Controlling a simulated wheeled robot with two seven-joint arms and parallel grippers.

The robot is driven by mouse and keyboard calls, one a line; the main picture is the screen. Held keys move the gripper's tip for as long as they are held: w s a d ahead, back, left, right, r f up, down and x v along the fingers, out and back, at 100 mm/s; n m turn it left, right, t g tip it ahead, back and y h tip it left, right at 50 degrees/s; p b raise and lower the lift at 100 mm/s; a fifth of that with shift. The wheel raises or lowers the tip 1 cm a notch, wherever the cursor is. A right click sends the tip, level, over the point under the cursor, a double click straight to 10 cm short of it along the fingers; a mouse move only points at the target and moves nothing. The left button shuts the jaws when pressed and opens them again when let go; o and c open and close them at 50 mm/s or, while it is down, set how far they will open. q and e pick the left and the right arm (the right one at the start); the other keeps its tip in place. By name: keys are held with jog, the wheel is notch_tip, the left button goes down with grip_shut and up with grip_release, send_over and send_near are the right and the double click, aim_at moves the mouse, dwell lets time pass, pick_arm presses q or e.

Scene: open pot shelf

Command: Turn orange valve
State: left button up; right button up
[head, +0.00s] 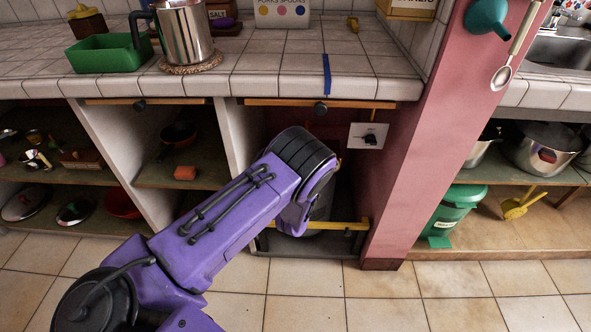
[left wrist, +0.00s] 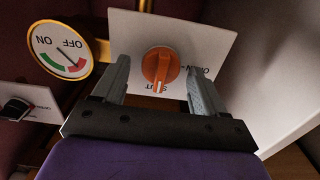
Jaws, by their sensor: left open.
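The orange valve (left wrist: 160,67) is a round knob with a raised grip bar, mounted on a white plate (left wrist: 205,42) in the left wrist view. The plate carries lettering, partly hidden by my gripper. My left gripper (left wrist: 160,82) is open, with one grey finger on each side of the knob; I cannot tell whether they touch it. In the head view my purple left arm reaches into the open compartment under the counter. Its forearm hides the orange valve and the gripper there. My right gripper is in neither view.
A round ON/OFF gauge (left wrist: 62,52) with a yellow rim sits left of the plate. A black knob on a white plate (head: 369,136) is at the compartment's right side. A yellow bar (head: 345,226) crosses low in front. White dividers and the pink pillar (head: 425,130) bound the space.

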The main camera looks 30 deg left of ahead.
pick_arm(q)
jog(key=p+v, duration=0.1)
jog(key=v, duration=0.9)
jog(key=shift+s, duration=0.2)
jog(key=shift+d, duration=0.1)
jog(key=s+f+m+g+h, duration=0.1)
jog(key=s+f+g+h, duration=0.4)
jog(key=s+f, duration=0.6)
jog(key=s+d+f+n+g+h, duration=0.15)
jog(key=s+g, duration=0.55)
jog(key=s, duration=1.1)
notch_tip(320, 180, up, 14)
jog(key=p, duration=1.5)
jog(key=shift+s, duration=0.35)
